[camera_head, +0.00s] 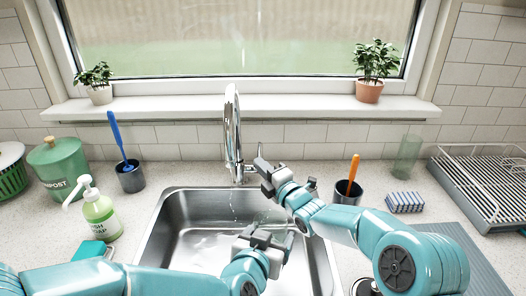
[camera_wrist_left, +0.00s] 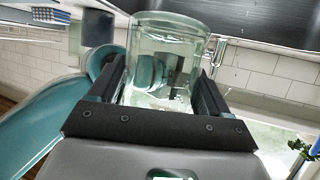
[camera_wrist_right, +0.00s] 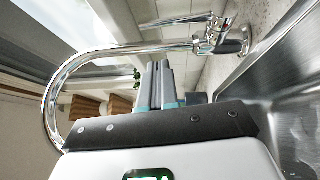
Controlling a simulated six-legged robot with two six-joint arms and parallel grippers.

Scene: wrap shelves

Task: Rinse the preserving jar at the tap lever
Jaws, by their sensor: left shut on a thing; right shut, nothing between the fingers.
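The clear glass preserving jar (camera_wrist_left: 165,45) is held between the fingers of my left gripper (camera_head: 262,238), low over the sink. In the head view the jar is faint and partly hidden by my grippers. My right gripper (camera_head: 266,168) is shut and empty, just right of the chrome tap (camera_head: 232,130). The tap lever (camera_head: 260,149) shows by its fingertips; I cannot tell whether they touch. The right wrist view shows the shut fingers (camera_wrist_right: 160,85) beside the tap's spout and base. A thin trickle of water (camera_head: 232,207) seems to fall below the spout, left of my left gripper.
The steel sink (camera_head: 165,225) is open on its left side. A soap bottle (camera_head: 100,212), green compost bin (camera_head: 58,165) and brush cup (camera_head: 131,178) stand left. Another brush cup (camera_head: 347,193), a sponge (camera_head: 405,202), a glass (camera_head: 407,158) and a dish rack (camera_head: 480,180) stand right.

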